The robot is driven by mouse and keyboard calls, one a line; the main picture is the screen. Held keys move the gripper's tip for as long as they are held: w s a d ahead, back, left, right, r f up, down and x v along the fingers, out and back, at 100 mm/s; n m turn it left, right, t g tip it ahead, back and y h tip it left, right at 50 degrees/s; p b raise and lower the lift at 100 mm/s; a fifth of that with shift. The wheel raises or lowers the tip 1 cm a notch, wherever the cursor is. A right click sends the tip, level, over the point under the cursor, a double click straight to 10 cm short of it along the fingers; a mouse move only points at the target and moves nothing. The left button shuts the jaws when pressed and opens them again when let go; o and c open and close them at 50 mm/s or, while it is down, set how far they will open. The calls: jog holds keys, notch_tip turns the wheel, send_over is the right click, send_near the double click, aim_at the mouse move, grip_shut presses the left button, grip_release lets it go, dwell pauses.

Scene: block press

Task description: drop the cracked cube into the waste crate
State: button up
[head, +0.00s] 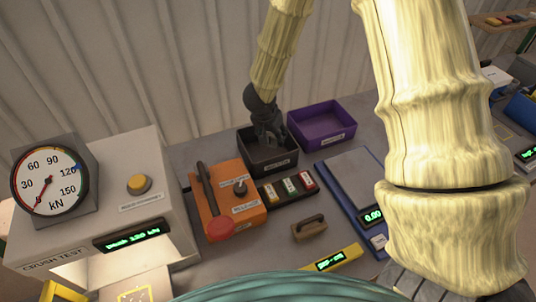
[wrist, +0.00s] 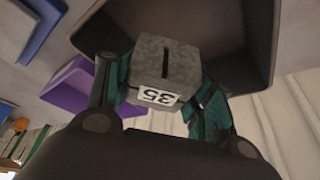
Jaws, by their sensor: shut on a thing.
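My gripper (head: 267,131) reaches down over the black crate (head: 262,167) at the back of the bench in the head view. The crate's front label is too small to read there. In the wrist view my gripper (wrist: 160,90) is shut on a grey cube (wrist: 165,62) with a dark slot-like crack and a white tag marked 35. The cube is between the two teal fingers. The dark crate (wrist: 245,40) fills the upper part of the wrist view around and beyond the cube. I cannot tell how deep the cube is inside it. The cube is hidden in the head view.
A purple crate (head: 322,126) stands right of the black one. An orange lever unit (head: 222,208), a block with coloured switches (head: 287,187) and a blue-edged scale (head: 352,172) stand in front. The crush test machine (head: 125,215) is at left. A brown-handled block (head: 309,230) lies nearer.

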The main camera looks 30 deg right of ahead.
jog(key=o, duration=1.4)
jog(key=v, duration=1.2)
